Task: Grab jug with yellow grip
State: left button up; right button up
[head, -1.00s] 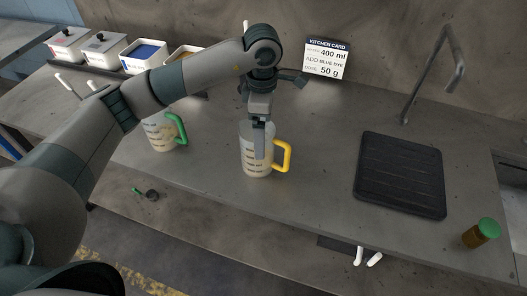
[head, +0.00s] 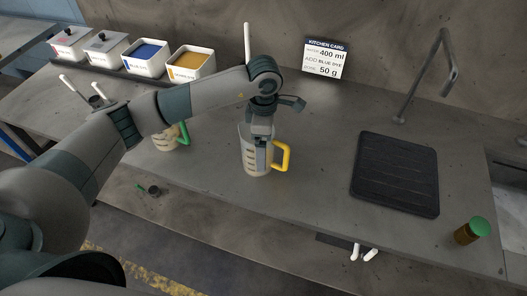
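The jug with the yellow grip (head: 252,168) stands upright on the grey worktop, in the middle of the head view. It is clear with dark measuring marks, and its yellow handle is on the right side. My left gripper (head: 261,156) points straight down at this jug, with its fingers down at the jug's upper part. The fingers are seen nearly edge-on, so I cannot tell whether they are closed on the wall. Another jug with a green grip (head: 184,134) stands to the left, partly hidden behind my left arm.
A black ribbed mat (head: 395,174) and a green-lidded jar (head: 472,231) are on the right. A tap (head: 447,66) rises behind the mat. A kitchen card (head: 325,58) stands at the back wall. Several dye bins, including a blue one (head: 146,57), line the back left.

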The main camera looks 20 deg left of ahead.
pick_arm(q)
jog(key=c, duration=1.4)
jog(key=shift+r, duration=0.3)
jog(key=shift+r+b, duration=0.1)
jog(key=shift+b, duration=0.2)
jog(key=s+d+r+b, duration=0.4)
jog(key=d+r+b, duration=0.2)
jog(key=d+r, duration=0.4)
jog(key=shift+s+d+b, duration=0.2)
jog(key=shift+s+b, duration=0.15)
jog(key=shift+s, duration=0.05)
jog(key=shift+r, duration=0.15)
